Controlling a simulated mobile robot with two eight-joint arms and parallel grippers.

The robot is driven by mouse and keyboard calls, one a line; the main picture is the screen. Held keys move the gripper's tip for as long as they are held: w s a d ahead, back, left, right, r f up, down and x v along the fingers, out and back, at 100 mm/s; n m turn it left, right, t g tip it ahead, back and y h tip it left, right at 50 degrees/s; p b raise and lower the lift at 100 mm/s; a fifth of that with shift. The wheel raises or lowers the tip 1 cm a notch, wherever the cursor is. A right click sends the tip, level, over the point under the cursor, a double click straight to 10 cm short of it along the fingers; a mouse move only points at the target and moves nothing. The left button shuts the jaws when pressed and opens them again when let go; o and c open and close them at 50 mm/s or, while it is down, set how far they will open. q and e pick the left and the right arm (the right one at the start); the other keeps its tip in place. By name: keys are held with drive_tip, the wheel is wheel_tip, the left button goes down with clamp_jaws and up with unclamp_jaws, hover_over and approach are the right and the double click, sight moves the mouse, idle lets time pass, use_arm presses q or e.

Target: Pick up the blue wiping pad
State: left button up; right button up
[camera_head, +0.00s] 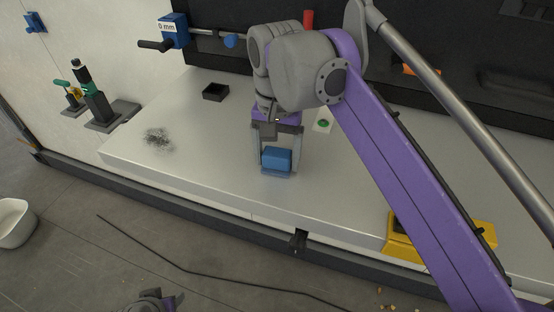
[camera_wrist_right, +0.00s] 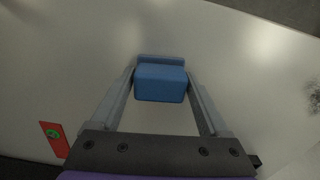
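The blue wiping pad (camera_head: 277,157) is a blue block with a paler, flat lower part, near the front of the light work surface. My right gripper (camera_head: 277,166) points down at it, with one finger on each side. In the right wrist view the pad (camera_wrist_right: 160,83) fills most of the space between the fingertips of my right gripper (camera_wrist_right: 161,72). Whether the fingers press on it, and whether it is off the surface, I cannot tell. Part of what looks like my left gripper (camera_head: 165,301) shows at the bottom edge, cut off.
Dark shavings (camera_head: 157,139) lie left on the work surface (camera_head: 205,150). A small black tray (camera_head: 215,92) sits behind them. A yellow item (camera_head: 402,240) is at the front right. A red tag (camera_wrist_right: 54,139) shows in the wrist view.

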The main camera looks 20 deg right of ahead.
sight(277, 152)
drive_tip(key=c, duration=0.9)
wheel_tip(277, 152, up, 10)
drive_tip(key=shift+r+p, duration=0.1)
drive_tip(key=shift+p, duration=0.75)
